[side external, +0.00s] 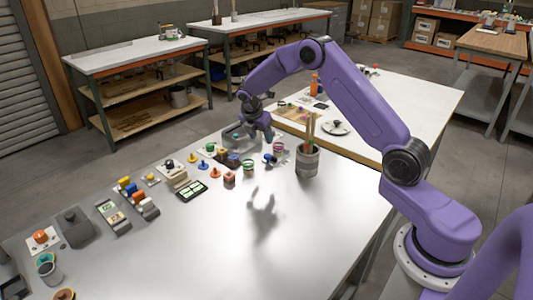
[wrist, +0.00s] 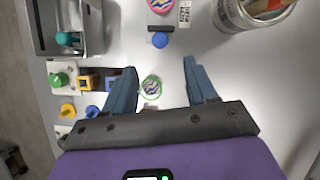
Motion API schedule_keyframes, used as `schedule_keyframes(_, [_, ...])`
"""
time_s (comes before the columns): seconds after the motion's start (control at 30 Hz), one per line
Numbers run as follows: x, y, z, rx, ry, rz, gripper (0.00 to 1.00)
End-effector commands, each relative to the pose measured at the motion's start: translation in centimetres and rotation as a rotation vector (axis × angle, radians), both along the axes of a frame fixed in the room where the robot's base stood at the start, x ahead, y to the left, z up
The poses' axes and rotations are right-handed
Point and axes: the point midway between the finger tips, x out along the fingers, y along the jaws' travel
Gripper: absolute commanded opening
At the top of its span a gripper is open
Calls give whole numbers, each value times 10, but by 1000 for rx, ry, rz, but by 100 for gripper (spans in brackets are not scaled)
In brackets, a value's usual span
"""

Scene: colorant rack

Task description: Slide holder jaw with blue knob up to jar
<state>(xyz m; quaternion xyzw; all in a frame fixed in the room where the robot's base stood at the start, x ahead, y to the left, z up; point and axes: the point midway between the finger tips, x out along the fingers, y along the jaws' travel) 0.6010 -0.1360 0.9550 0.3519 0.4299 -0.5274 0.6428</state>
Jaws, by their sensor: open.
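A blue knob (wrist: 160,40) sits on the near side of a small dark holder jaw (wrist: 160,28) near the top of the wrist view. A jar with a pink rim and swirled contents (wrist: 163,6) stands just beyond the jaw, partly cut off by the frame edge. A narrow pale strip shows between jaw and jar. In the side view the blue knob (side external: 268,159) is beside the pink-rimmed jar (side external: 279,148). My gripper (wrist: 160,66) is open and empty, its blue fingers pointing towards the knob. In the side view my gripper (side external: 262,136) hangs above the table near the holder.
A green-rimmed jar (wrist: 152,86) shows between my fingers. A can of brushes (wrist: 232,16) stands right of the holder. A grey tray (wrist: 45,44) with a teal knob is at left, with green, yellow and blue knobs below it.

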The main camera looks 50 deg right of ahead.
Motion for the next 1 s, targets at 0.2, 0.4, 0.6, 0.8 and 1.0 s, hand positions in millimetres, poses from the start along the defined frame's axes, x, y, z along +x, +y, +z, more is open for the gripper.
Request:
schedule_keyframes(0.2, [2, -16, -40, 0, 3, -1, 57])
schedule_keyframes(0.4, [5, -29, -71, 0, 1, -1, 57])
schedule_keyframes(0.6, [7, -37, -90, 0, 0, -2, 57])
schedule_keyframes(0.8, [8, -39, -97, 0, -1, -1, 57])
schedule_keyframes(1.0, [8, -39, -96, 0, -1, -1, 57])
